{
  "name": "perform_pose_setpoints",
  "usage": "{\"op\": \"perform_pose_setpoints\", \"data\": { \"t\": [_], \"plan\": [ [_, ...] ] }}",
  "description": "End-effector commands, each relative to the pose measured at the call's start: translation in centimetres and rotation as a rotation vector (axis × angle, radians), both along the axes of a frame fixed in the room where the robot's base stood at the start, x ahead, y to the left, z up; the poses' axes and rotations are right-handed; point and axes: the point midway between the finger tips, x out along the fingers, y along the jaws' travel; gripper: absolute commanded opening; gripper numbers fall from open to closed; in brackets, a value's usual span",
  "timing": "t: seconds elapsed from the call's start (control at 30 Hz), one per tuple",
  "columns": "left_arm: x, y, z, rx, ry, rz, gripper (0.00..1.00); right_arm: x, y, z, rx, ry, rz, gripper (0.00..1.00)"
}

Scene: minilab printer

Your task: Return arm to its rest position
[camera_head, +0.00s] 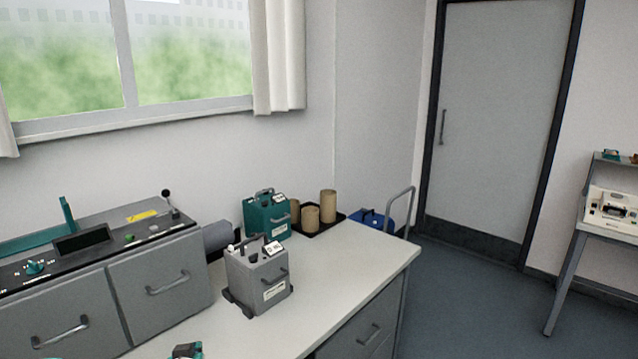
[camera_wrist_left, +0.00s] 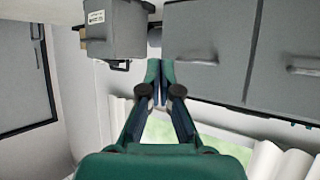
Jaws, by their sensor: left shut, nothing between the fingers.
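My left gripper (camera_head: 187,350) shows only as a small teal and dark piece at the bottom edge of the head view, in front of the bench. In the left wrist view its two teal-tipped fingers (camera_wrist_left: 159,82) are together with nothing between them. Beyond the fingertips, that view shows the grey machine's drawer fronts (camera_wrist_left: 213,50) and a grey canister (camera_wrist_left: 112,32), with the picture turned over. The gripper appears apart from both. The rest of the left arm is out of the head view. My right gripper is in neither view.
The grey machine (camera_head: 155,275) stands on the left. On the white bench (camera_head: 345,262) are the grey canister (camera_head: 258,278), a teal canister (camera_head: 266,214) and a black tray (camera_head: 337,217) with brown cylinders. The bench's front right part is clear. A door (camera_head: 500,130) is beyond.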

Motion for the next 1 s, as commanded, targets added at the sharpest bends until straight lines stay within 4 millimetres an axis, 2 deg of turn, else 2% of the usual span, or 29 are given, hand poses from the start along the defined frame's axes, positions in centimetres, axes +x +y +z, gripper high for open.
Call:
{"op": "perform_pose_setpoints", "data": {
  "t": [0.03, 0.1, 0.17, 0.2, 0.27, 0.3, 0.4, 0.5, 0.6, 0.7, 0.77, 1.0],
  "plan": [
    [-1.5, -1.3, -3.8, -0.037, 0.079, -0.036, 0.0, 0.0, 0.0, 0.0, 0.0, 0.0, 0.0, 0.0],
    [-3.9, -3.3, -8.2, -0.096, 0.182, -0.082, 0.0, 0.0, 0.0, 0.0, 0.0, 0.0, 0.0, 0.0],
    [-6.5, -4.8, -11.8, -0.149, 0.275, -0.116, 0.0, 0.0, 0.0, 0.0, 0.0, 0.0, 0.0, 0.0],
    [-8.3, -5.9, -14.0, -0.183, 0.338, -0.137, 0.0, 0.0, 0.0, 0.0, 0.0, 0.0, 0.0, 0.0],
    [-11.4, -7.4, -17.1, -0.238, 0.438, -0.163, 0.0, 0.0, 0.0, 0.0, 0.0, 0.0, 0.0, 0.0],
    [-13.7, -8.4, -18.9, -0.274, 0.505, -0.178, 0.0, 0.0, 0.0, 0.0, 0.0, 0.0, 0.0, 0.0],
    [-19.4, -10.6, -22.6, -0.36, 0.669, -0.205, 0.0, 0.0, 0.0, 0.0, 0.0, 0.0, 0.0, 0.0],
    [-24.7, -12.3, -24.8, -0.431, 0.813, -0.222, 0.0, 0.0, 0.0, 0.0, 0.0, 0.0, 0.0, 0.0],
    [-28.5, -13.4, -25.9, -0.48, 0.919, -0.227, 0.0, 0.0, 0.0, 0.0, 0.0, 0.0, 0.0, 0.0],
    [-30.9, -14.2, -26.3, -0.509, 0.981, -0.228, 0.0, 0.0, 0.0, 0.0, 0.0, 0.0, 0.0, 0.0],
    [-31.4, -14.3, -26.4, -0.514, 0.995, -0.229, 0.0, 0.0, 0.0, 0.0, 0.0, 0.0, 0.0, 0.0],
    [-31.4, -14.3, -26.4, -0.514, 0.995, -0.229, 0.0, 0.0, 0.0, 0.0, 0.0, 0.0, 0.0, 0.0]
  ]
}}
